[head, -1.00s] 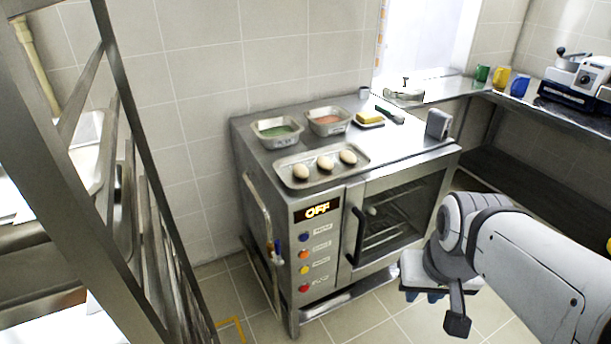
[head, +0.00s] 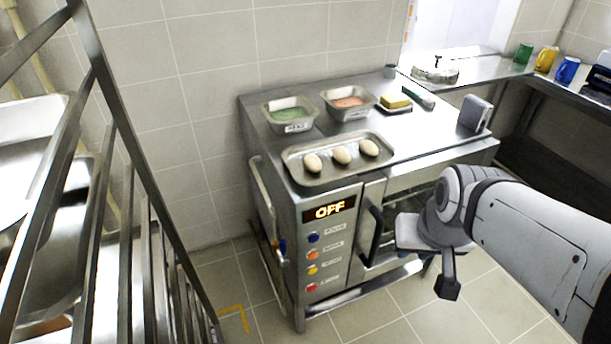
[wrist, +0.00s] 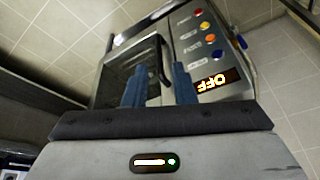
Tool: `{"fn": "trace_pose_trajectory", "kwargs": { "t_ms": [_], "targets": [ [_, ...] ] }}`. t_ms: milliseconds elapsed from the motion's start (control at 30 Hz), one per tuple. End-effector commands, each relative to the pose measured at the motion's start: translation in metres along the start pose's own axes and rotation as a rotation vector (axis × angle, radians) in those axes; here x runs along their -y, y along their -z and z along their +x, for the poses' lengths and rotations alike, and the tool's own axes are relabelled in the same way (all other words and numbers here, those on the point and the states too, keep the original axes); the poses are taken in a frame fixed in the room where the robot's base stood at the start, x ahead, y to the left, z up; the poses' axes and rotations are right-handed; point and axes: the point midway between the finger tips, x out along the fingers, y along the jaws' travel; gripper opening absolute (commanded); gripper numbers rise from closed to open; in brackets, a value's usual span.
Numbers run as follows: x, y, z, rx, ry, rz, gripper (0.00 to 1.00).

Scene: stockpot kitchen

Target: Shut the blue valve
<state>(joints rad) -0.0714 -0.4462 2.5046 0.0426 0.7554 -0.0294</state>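A blue handle also shows at the panel's edge in the wrist view (wrist: 242,42), where the scene is upside down. My gripper (wrist: 159,84) is open, its two blue fingers apart with nothing between them. It faces the oven front, near the door handle and control panel in that view. In the head view it is right of the valve, in front of the oven door; its fingers are mostly hidden by my arm.
The steel oven (head: 342,238) shows OFF on its display. Its door handle (head: 372,236) sticks out. A tray of eggs (head: 325,176) and two food tins stand on top. A metal rack (head: 140,170) stands close at left. Floor (head: 380,320) before the oven is free.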

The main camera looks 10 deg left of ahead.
Motion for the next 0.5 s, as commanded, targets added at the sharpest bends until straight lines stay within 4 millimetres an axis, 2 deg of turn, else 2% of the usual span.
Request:
{"fn": "trace_pose_trajectory", "kwargs": {
  "t_ms": [33, 100, 300, 500],
  "targets": [
    [0.011, 0.001, 0.036, -0.044, 0.024, -0.029, 0.24],
    [0.03, 0.012, 0.068, -0.127, 0.06, -0.064, 0.24],
    [0.089, 0.04, 0.146, -0.381, 0.157, -0.144, 0.24],
    [0.145, 0.052, 0.209, -0.628, 0.227, -0.19, 0.24]
  ]
}}
